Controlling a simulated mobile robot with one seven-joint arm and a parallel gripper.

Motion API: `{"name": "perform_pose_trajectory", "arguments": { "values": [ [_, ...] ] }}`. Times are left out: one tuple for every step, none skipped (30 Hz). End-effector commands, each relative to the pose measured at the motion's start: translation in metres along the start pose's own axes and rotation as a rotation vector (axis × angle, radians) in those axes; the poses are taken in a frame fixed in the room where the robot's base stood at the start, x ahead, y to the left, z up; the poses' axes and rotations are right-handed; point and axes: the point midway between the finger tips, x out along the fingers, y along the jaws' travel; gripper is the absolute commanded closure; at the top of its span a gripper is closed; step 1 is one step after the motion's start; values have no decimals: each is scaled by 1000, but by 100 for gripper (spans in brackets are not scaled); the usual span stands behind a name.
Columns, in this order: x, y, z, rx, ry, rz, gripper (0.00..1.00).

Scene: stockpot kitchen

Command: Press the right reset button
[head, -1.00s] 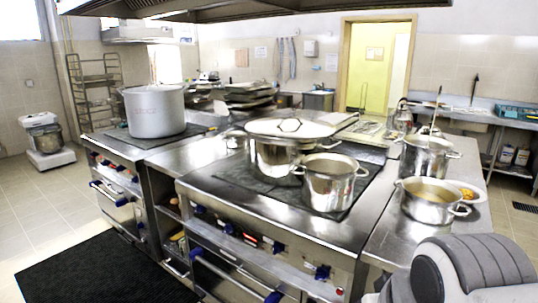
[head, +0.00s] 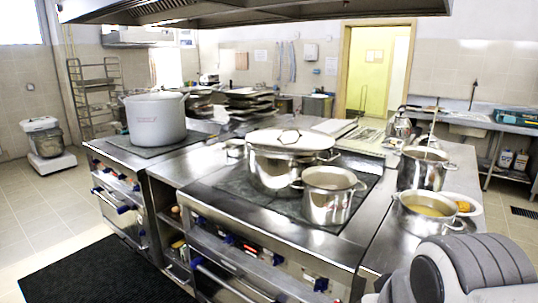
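The front panel (head: 262,252) of the near range carries several blue-and-dark controls, among them a right one (head: 321,284) near the panel's right end. A left range (head: 118,176) has similar controls on its front. They are too small for me to tell which, if any, is the right reset button. My gripper is not in view. Only grey, rounded links of my own arm show at the lower right, in front of the counter's near corner.
Steel pots (head: 328,196) stand on the near range, and a large stockpot (head: 156,118) stands on the left one. More pots (head: 427,211) stand on the right counter. A black mat (head: 92,266) lies on the floor before the ranges. Tiled floor at the left is open.

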Motion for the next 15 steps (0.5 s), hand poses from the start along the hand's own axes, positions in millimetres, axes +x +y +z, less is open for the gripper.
{"name": "perform_pose_trajectory", "arguments": {
  "values": [
    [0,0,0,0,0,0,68],
    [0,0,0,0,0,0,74],
    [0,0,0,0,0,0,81],
    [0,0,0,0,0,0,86],
    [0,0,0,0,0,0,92],
    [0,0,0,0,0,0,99],
    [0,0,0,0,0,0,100],
    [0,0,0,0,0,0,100],
    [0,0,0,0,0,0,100],
    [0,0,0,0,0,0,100],
    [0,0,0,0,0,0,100],
    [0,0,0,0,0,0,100],
    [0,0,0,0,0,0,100],
    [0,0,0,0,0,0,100],
    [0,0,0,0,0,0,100]
  ]
}}
